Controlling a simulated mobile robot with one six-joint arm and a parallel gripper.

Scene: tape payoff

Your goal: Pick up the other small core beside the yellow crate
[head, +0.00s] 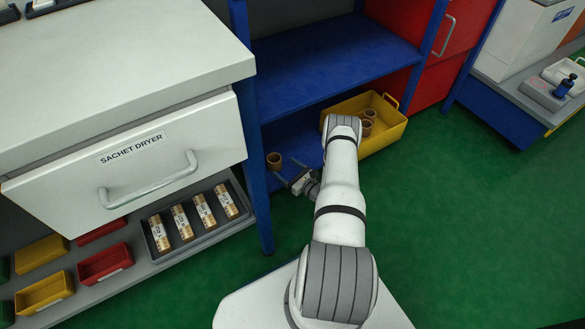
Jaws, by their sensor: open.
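A small brown core (273,161) stands on the lower blue shelf, left of the yellow crate (392,136). The crate sits on the same shelf at the right and holds several similar brown cores (367,124). My gripper (290,177) is open, low over the front of the shelf. It is just right of and in front of the lone core and looks apart from it. My arm hides the left part of the crate and some of the shelf between crate and core.
The blue rack's left post (256,150) stands close left of the core, and its upper shelf (335,55) overhangs from behind. Green floor (450,240) is open at the right.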

